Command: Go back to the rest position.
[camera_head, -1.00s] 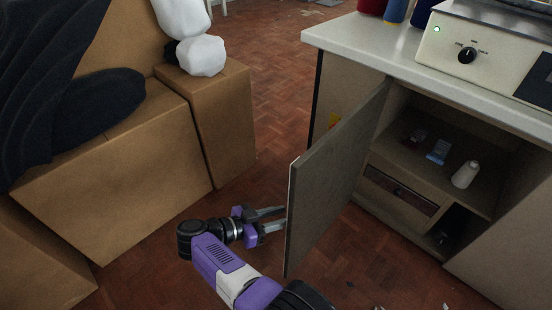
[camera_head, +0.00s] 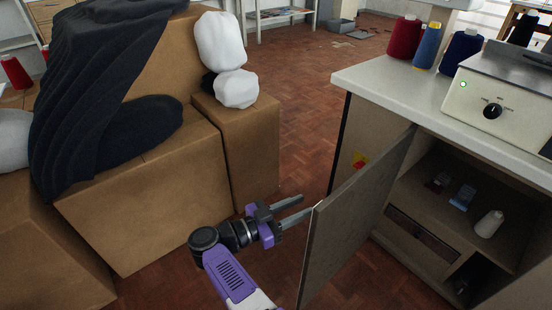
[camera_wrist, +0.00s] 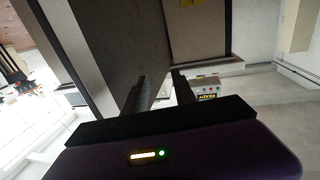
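My gripper (camera_head: 300,210) is in the head view at the lower middle, its two grey fingers pointing right toward the edge of the open cabinet door (camera_head: 355,225). The fingers are apart with nothing seen between them. The lower fingertip is at or just by the door's near edge; I cannot tell if it touches. In the wrist view, both dark fingers of my gripper (camera_wrist: 163,80) also stand apart and empty. The cabinet (camera_head: 440,140) stands open on the right.
A white cone (camera_head: 488,224) and a blue item (camera_head: 462,197) are on the cabinet shelf. Thread spools (camera_head: 428,46) and a machine (camera_head: 500,105) stand on top. Cardboard boxes (camera_head: 140,205) with dark cloth (camera_head: 95,90) fill the left. Open floor (camera_head: 300,120) lies between.

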